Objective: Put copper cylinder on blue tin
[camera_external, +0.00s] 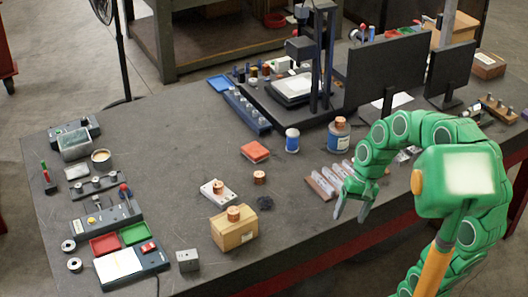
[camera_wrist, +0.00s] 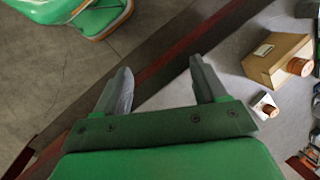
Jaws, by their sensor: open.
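Several copper cylinders show in the external view: one (camera_external: 259,177) stands on the bare table, one (camera_external: 218,187) on a white block (camera_external: 208,197), and one (camera_external: 233,213) on a wooden box (camera_external: 235,232). A blue tin (camera_external: 292,142) with a white top stands near the table's middle. A larger blue-labelled container (camera_external: 338,142) to its right has a copper-coloured piece (camera_external: 340,123) on top. My gripper (camera_external: 348,214) is open and empty near the table's front edge, right of the wooden box. In the wrist view its fingers (camera_wrist: 158,68) are apart, with the box (camera_wrist: 270,58) at upper right.
An orange-red block (camera_external: 255,151) lies left of the blue tin. A rack of clear tubes (camera_external: 325,182) sits close behind my gripper. Monitors (camera_external: 383,70) and a tall stand (camera_external: 318,60) rise at the back.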

